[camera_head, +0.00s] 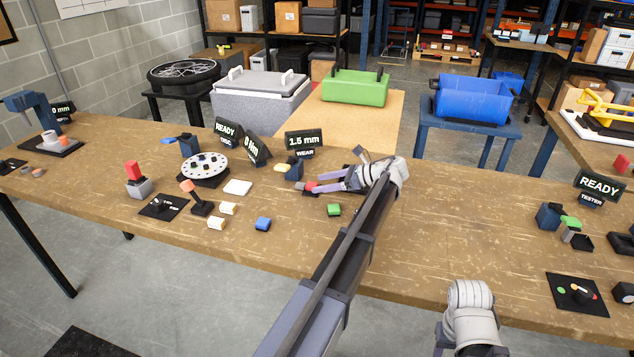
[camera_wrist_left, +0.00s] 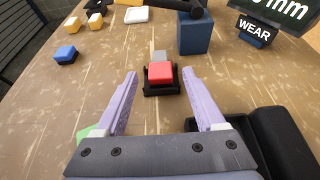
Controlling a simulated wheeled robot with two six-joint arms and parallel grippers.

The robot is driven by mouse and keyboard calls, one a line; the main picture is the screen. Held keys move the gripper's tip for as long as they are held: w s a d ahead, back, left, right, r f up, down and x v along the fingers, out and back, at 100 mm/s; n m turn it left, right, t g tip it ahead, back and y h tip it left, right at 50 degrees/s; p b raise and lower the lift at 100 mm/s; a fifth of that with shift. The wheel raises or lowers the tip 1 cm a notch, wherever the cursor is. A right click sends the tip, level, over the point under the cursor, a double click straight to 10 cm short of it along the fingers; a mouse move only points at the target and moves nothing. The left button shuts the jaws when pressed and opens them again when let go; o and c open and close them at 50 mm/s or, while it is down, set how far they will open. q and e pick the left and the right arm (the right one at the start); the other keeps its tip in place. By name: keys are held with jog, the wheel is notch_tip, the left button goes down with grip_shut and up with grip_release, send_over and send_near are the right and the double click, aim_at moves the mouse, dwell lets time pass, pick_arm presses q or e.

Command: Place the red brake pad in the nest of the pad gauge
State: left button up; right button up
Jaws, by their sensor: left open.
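The red brake pad (camera_wrist_left: 160,71) sits in a small black holder (camera_wrist_left: 162,91), which looks like the gauge nest, with a grey block behind it in the left wrist view. In the head view the pad (camera_head: 310,186) is a small red patch at my left fingertips. My left gripper (camera_wrist_left: 159,76) is open; its purple fingers point at the pad from either side, with gaps between them and it. The gauge's display (camera_head: 304,142) reads 1.5 mm over a WEAR label. My right arm shows only in part, its gripper out of view.
A green block (camera_head: 334,210) and a blue block (camera_head: 263,224) lie near the left arm on the wooden bench (camera_head: 420,230). A blue post (camera_wrist_left: 195,33) stands just beyond the holder. A black object (camera_wrist_left: 258,135) lies beside the right finger.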

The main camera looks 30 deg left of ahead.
pick_arm(q)
jog(key=p+v, duration=0.2)
jog(key=v, duration=0.6)
jog(key=shift+r+p, duration=0.1)
jog(key=shift+p, duration=0.2)
jog(key=shift+w+d+r, duration=0.15)
jog(key=shift+d, duration=0.5)
